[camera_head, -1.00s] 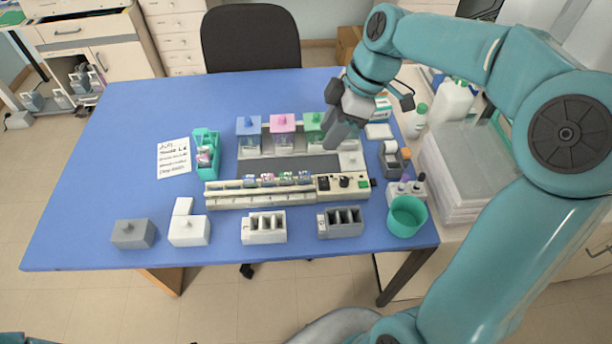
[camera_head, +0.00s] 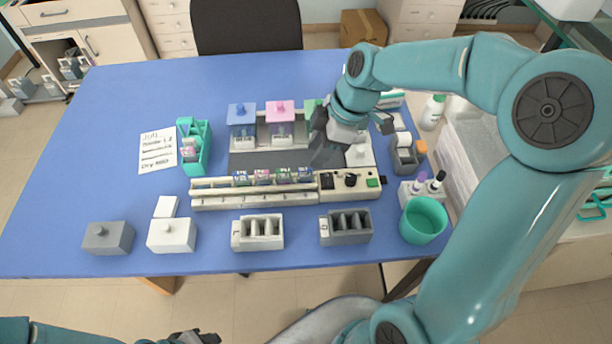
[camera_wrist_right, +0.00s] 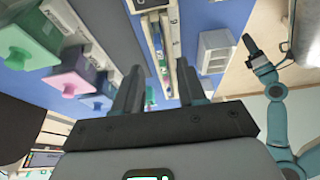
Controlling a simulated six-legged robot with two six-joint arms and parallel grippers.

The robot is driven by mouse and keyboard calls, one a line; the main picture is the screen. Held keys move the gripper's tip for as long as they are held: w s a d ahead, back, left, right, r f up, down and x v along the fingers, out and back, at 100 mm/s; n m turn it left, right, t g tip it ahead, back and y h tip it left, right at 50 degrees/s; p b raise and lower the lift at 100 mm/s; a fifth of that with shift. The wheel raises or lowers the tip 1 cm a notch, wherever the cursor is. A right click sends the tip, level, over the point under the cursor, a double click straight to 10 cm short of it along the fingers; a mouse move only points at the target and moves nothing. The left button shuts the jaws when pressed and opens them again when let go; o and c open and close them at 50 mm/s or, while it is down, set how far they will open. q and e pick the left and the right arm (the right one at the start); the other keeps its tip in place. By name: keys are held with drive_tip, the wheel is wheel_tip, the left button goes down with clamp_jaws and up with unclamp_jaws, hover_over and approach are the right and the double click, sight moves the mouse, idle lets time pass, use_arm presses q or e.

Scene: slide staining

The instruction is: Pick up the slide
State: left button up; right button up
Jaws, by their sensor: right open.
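Several small slides with coloured ends (camera_head: 265,177) stand in a row along the long beige staining device (camera_head: 235,197) in the head view. They are too small to make out one by one. My right gripper (camera_head: 322,152) is above the dark area behind the device, pointing down. In the right wrist view it (camera_wrist_right: 160,85) is open and empty. The device (camera_wrist_right: 183,60) and its coloured slide ends show beyond and between the fingers, apart from them. My left gripper (camera_head: 195,338) is at the bottom edge of the head view, mostly cut off.
Blue (camera_head: 241,122), pink (camera_head: 281,115) and green lidded jars stand behind the device. A teal rack (camera_head: 203,160) and note (camera_head: 158,149) are left. White (camera_head: 258,232) and grey (camera_head: 346,228) slotted racks stand in front. A teal cup (camera_head: 423,220) is right.

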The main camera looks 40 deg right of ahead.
sight(305, 169)
drive_tip(key=x, duration=0.3)
drive_tip(key=shift+w+a+r, duration=0.1)
drive_tip(key=shift+w, duration=0.05)
drive_tip(key=x, duration=0.1)
drive_tip(key=p+x, duration=0.1)
drive_tip(key=x, duration=0.2)
drive_tip(key=shift+d+f, duration=0.25)
drive_tip(key=shift+f, duration=0.15)
drive_tip(key=shift+w+a+f, duration=0.1)
drive_tip(key=shift+a+f, duration=0.05)
drive_tip(key=shift+s+a, duration=0.1)
drive_tip(key=shift+s, duration=0.15)
drive_tip(key=c, duration=0.4)
drive_tip(key=shift+w, duration=0.1)
clamp_jaws()
